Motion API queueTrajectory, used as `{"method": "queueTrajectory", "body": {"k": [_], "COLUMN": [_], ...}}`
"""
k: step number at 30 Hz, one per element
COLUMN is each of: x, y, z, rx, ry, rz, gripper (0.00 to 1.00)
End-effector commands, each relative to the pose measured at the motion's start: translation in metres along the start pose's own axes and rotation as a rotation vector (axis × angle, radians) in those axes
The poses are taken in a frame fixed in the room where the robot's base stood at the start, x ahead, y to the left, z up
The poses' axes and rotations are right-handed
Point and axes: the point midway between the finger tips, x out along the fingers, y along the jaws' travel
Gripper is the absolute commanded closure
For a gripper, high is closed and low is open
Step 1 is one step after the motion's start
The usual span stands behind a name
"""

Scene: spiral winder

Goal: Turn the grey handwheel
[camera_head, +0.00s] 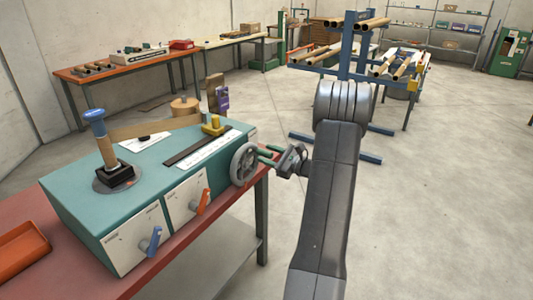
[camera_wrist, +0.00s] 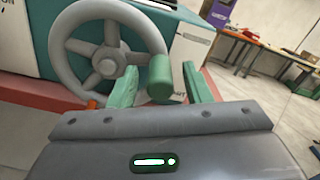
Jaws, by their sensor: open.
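The grey handwheel (camera_head: 244,164) is on the right end of the teal winder box (camera_head: 75,191). In the wrist view the spoked grey handwheel (camera_wrist: 107,55) fills the upper left, and a green handle knob (camera_wrist: 160,79) stands out from its right rim. My gripper (camera_head: 268,155) is at the right side of the wheel. In the wrist view my gripper (camera_wrist: 162,88) has its two green fingers apart, with the knob between them. I cannot tell whether either finger touches the knob.
The winder stands on a red-topped bench (camera_head: 55,238). An orange lever (camera_head: 201,203) and a blue lever (camera_head: 151,241) stick out of its front. An orange tray (camera_head: 21,251) lies at the left. A blue rack (camera_head: 348,60) stands behind my arm. The floor at the right is clear.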

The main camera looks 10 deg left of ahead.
Motion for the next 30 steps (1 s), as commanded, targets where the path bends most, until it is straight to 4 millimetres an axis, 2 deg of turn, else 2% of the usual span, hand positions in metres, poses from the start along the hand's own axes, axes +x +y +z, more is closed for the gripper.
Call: {"method": "queueTrajectory", "body": {"k": [5, 13, 20, 30], "x": [0.0108, 0.0116, 0.0113, 0.0112], "y": [0.0001, 0.0, 0.0, 0.0007], "z": [0.0, -0.0001, 0.0, 0.0001], "rx": [0.001, 0.0, 0.0, -0.022], "ry": [0.001, 0.001, 0.001, 0.0], "rz": [-0.001, -0.001, -0.001, -0.001], "gripper": [0.56, 0.56, 1.0, 1.0]}}
